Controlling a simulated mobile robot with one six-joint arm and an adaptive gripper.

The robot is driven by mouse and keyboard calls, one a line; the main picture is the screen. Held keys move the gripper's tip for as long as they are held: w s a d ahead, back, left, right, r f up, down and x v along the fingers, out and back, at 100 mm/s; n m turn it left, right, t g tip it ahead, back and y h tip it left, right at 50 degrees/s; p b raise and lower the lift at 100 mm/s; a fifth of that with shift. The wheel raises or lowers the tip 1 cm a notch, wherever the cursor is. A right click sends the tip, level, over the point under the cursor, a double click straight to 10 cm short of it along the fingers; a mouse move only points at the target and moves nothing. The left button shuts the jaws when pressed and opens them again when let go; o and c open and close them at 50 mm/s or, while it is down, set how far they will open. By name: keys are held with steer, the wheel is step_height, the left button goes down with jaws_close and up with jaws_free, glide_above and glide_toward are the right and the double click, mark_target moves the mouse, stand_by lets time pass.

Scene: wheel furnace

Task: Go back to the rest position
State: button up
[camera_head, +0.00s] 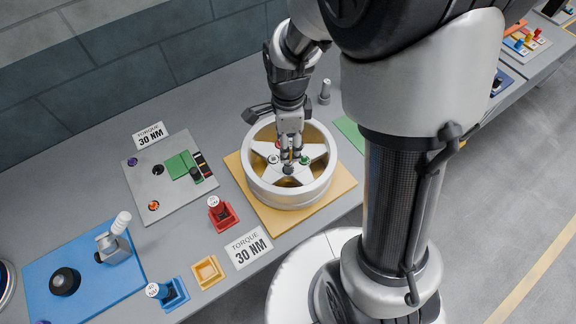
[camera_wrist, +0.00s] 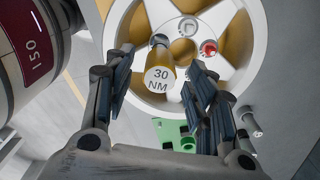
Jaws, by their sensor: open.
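My gripper (camera_head: 290,150) is over the silver five-spoke wheel (camera_head: 256,185) in the head view, pointing down at its hub. In the wrist view my gripper (camera_wrist: 160,80) has its two fingers apart. A tan cylinder with a white cap marked "30 NM" (camera_wrist: 159,79) stands at the wheel (camera_wrist: 248,30) and shows between the fingers, with gaps on both sides. I cannot tell how deep it sits between them. Coloured caps sit on the wheel, among them a red one (camera_wrist: 208,47) and a green one (camera_head: 304,160).
The wheel lies on a yellow board (camera_head: 334,190). Left of it are a grey panel (camera_head: 140,170), a red holder (camera_head: 223,215), a tan open box (camera_head: 208,272), a blue holder (camera_head: 174,292) and a blue board (camera_head: 105,285) with a lever. A grey peg (camera_head: 325,92) stands behind the wheel.

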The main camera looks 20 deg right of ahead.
step_height(320, 180, up, 9)
steer(key=shift+r, duration=0.1)
stand_by(0.3)
steer(key=s+r+n+t+b, duration=0.2)
steer(key=s+n+t+b, duration=0.2)
steer(key=s+n, duration=1.2)
steer(key=n+b, duration=0.3)
steer(key=n, duration=0.1)
steer(key=shift+t, duration=0.3)
